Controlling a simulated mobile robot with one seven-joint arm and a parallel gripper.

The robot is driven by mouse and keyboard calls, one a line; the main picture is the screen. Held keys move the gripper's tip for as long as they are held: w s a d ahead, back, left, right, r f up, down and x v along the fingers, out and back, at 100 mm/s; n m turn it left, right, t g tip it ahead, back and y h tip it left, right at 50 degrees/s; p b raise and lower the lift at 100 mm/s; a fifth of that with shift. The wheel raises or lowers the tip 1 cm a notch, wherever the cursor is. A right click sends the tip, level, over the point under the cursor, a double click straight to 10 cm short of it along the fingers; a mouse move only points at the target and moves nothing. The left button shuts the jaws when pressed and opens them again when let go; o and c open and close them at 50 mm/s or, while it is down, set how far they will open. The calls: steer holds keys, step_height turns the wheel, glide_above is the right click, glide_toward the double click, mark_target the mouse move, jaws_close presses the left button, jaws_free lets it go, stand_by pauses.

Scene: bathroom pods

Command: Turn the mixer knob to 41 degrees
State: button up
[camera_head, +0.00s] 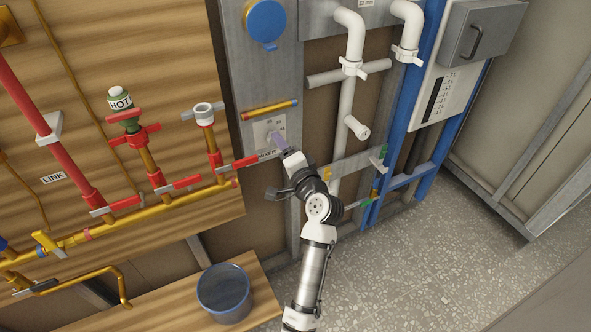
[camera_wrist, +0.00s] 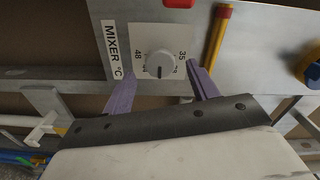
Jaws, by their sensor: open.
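The mixer knob (camera_wrist: 159,64) is a round white dial with a dark pointer line, on a pale scale plate (camera_wrist: 146,42). The plate carries marks of 35 and 48, and a label reading MIXER °C (camera_wrist: 113,50) stands beside it. My gripper (camera_wrist: 162,80) has two purple fingers, spread apart, one on each side of the knob and a little short of it in the picture. I cannot tell how far they are from the panel. In the head view my gripper (camera_head: 280,143) is in front of the plate (camera_head: 264,133) and hides the knob.
A yellow-and-red tube (camera_head: 269,110) runs just above the plate. Red and yellow pipes with valves (camera_head: 155,176) are to the left, white pipes (camera_head: 350,80) to the right. A blue bucket (camera_head: 224,292) stands on a wooden bench. Speckled floor is clear at lower right.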

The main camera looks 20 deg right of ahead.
steer(key=s+b, duration=0.2)
steer(key=s, duration=0.7)
steer(key=shift+d, duration=0.15)
steer(key=shift+d, duration=0.1)
